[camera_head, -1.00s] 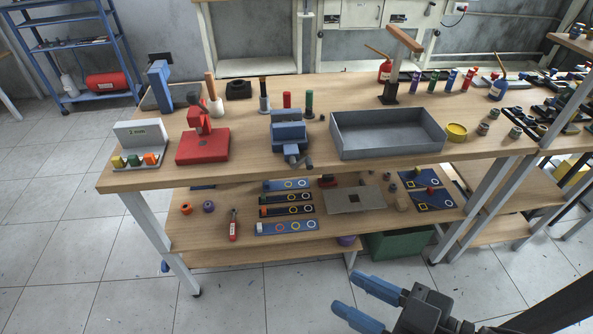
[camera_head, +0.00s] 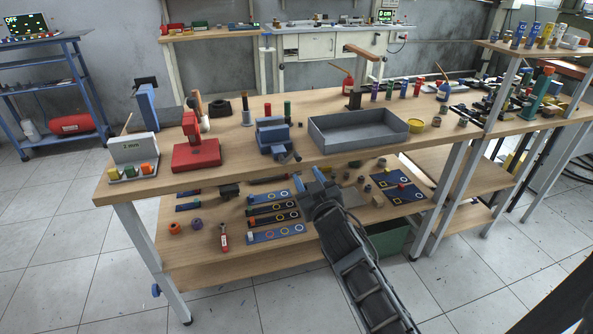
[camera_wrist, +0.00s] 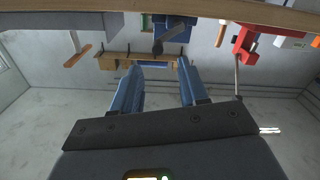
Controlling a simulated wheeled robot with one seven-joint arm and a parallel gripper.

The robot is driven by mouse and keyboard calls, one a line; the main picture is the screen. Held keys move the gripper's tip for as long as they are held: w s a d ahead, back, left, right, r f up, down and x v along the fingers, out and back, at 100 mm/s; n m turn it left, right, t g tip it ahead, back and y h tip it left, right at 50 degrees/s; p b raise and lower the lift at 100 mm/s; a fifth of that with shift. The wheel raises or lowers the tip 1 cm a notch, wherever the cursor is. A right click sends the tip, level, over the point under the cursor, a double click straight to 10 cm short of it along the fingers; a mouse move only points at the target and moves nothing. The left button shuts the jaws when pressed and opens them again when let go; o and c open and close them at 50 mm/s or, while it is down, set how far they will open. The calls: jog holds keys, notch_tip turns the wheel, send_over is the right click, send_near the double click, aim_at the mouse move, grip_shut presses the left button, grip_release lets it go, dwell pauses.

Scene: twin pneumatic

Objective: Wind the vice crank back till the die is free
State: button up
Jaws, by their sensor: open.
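The blue vice (camera_head: 271,136) stands on the bench top near its front edge. Its dark crank (camera_head: 287,156) sticks out toward the front right. In the wrist view the picture is upside down; the vice (camera_wrist: 176,30) hangs at the top centre and the crank (camera_wrist: 158,46) points toward my fingers. My gripper (camera_head: 314,180) is in front of the bench, below and right of the crank, and apart from it. In the wrist view its two blue fingers (camera_wrist: 166,68) are spread with nothing between them. I cannot make out the die in the vice jaws.
A red press (camera_head: 195,152) stands left of the vice, and a grey tray (camera_head: 335,142) close on its right. Red and green cylinders stand behind the vice. A lower shelf (camera_head: 190,262) with boards and small parts lies below the bench top. Clear floor lies in front.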

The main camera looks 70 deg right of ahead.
aim_at(299, 160)
jog(key=p+x, duration=0.1)
jog(key=x, duration=0.7)
jog(key=shift+s+d, duration=0.1)
jog(key=shift+d, duration=0.1)
jog(key=shift+r, duration=0.1)
grip_shut()
